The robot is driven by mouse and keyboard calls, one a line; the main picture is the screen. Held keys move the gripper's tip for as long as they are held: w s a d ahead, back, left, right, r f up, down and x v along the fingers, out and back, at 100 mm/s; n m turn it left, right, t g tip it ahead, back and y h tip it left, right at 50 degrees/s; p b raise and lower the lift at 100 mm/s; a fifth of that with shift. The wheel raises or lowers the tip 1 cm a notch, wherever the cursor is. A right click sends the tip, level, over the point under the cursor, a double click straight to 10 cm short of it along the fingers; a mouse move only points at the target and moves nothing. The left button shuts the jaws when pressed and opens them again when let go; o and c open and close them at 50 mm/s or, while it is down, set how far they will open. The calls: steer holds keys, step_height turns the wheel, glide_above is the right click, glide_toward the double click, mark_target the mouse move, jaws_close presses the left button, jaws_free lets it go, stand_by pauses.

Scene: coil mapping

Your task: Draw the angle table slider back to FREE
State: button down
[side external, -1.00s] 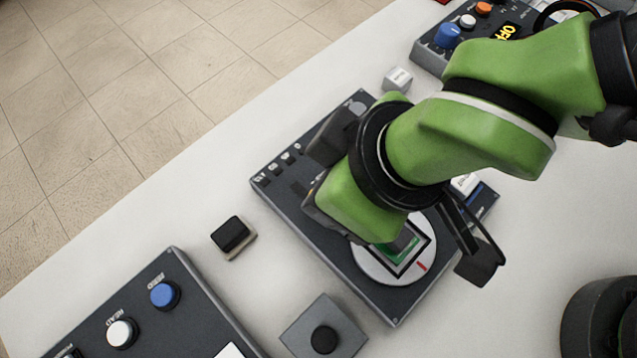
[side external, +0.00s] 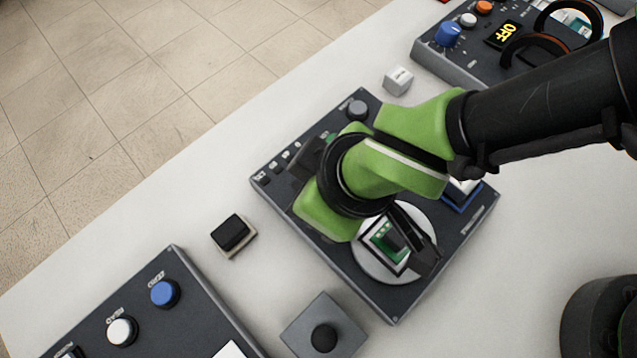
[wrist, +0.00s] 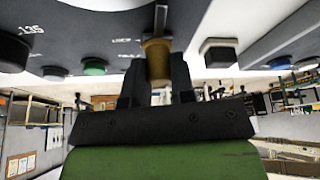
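The angle table (side external: 465,228) is a dark panel with a white round turntable (side external: 362,262) carrying a green board (side external: 388,240). My gripper points at its left part; in the side view my wrist hides the fingertips and the slider. In the wrist view my gripper (wrist: 157,78) has one finger on each side of a brass-coloured slider knob (wrist: 157,58) and appears closed on it. A slot (wrist: 160,18) runs up from the knob. Small white lettering sits left of the knob, one line looking like LOCK; whether the knob stands at LOCK or FREE is unclear.
A black button on a small base (side external: 231,233) lies left of the panel, and a grey block with a black knob (side external: 324,337) below it. A button box (side external: 175,305) is lower left. A white cube (side external: 398,80) and a box reading OFF (side external: 455,62) stand above.

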mark_target(287, 182)
steer(key=shift+w+a, duration=1.25)
steer(key=shift+w, duration=0.05)
steer(key=c, duration=1)
jaws_free()
steer(key=shift+o, duration=0.2)
steer(key=v, duration=1)
